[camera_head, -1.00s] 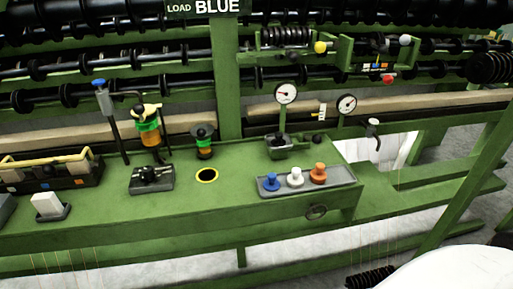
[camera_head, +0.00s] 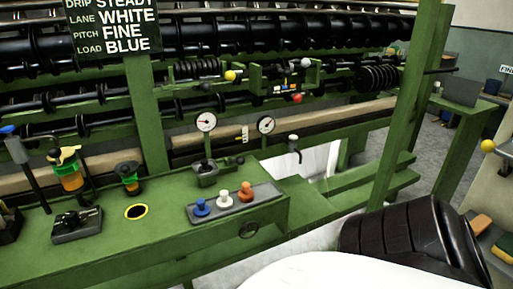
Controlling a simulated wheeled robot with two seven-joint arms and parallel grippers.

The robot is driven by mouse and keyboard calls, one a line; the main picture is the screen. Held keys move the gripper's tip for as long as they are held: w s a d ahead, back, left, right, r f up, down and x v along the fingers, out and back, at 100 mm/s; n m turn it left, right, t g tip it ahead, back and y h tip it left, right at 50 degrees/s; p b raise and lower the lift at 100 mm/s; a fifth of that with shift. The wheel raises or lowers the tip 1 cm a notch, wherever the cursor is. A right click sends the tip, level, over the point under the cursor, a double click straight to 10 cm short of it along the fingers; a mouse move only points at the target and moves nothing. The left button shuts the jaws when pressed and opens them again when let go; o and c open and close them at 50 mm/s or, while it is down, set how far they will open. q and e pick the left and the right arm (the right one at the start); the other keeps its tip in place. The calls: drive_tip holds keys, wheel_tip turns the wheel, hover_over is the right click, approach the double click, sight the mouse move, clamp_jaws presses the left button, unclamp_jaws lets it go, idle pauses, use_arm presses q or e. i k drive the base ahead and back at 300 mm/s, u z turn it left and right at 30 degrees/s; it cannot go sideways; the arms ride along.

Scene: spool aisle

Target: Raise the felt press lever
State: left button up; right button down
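No lever in view has a readable "felt press" label, so I cannot tell which one it is. A lever with a blue tip (camera_head: 17,150) stands at the left end of the green bench, leaning slightly. A small black lever or fitting (camera_head: 207,170) sits below the left gauge. Neither of my grippers is in view.
A sign (camera_head: 112,27) reads "WHITE, FINE, BLUE". A green post (camera_head: 405,110) stands right. Grey floor (camera_head: 425,165) shows beyond it.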

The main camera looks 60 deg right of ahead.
sight(239, 160)
drive_tip(key=k, duration=0.4)
drive_tip(key=z, duration=0.85)
drive_tip(key=i, duration=0.5)
